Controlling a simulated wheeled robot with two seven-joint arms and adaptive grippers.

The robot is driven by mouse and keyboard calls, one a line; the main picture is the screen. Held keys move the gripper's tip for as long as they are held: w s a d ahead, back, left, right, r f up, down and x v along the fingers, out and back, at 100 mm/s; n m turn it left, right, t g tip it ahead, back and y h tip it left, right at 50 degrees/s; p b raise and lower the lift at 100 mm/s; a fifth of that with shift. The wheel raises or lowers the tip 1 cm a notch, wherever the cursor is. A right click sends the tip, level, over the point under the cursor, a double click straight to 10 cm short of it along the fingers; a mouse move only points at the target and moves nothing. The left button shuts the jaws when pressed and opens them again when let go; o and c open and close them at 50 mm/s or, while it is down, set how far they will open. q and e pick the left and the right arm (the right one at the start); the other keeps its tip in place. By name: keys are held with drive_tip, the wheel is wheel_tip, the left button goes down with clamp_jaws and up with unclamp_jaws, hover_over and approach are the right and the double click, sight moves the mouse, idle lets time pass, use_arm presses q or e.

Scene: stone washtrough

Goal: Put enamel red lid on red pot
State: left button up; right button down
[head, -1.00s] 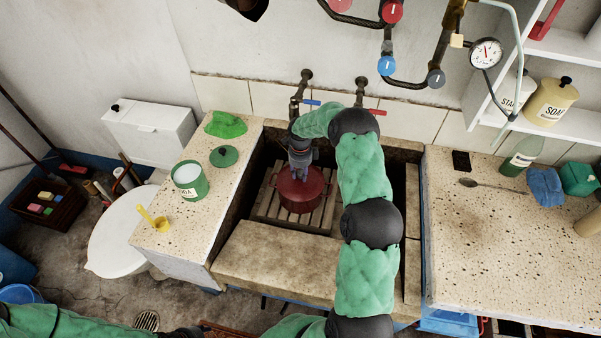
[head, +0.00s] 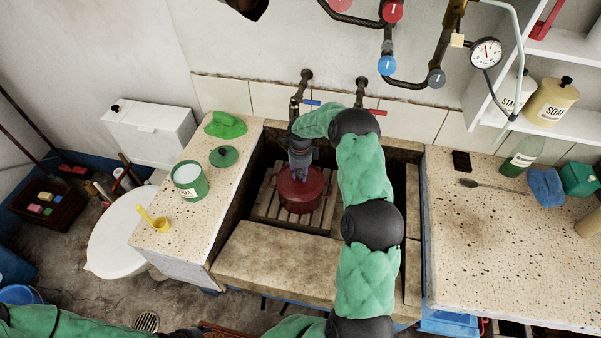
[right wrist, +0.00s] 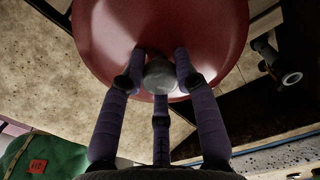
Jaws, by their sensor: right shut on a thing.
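The red pot (head: 300,198) stands on a slatted wooden rack inside the stone trough. The red enamel lid (right wrist: 160,30) fills the top of the right wrist view, with a grey knob (right wrist: 160,75). My right gripper (head: 300,158) points down over the pot, and its purple fingers are shut around the knob. The lid is at the pot's top in the head view; I cannot tell whether it rests fully on the rim. The pot's body is hidden beneath the lid in the wrist view. My left gripper (head: 190,333) is barely in view at the bottom edge, its fingers unclear.
The wooden rack (head: 262,208) lies in the trough, whose stone front ledge (head: 275,262) is bare. The left counter holds a green soda tin (head: 190,182), a green lid (head: 224,157) and a green cloth (head: 226,124). Taps (head: 306,100) rise behind the trough.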

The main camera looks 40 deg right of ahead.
drive_tip(key=shift+f, duration=0.15)
idle(0.6)
drive_tip(key=shift+c, duration=1.8)
unclamp_jaws()
drive_tip(key=shift+r+p, duration=1.35)
drive_tip(key=shift+r, duration=2.15)
drive_tip(key=shift+a, duration=0.1)
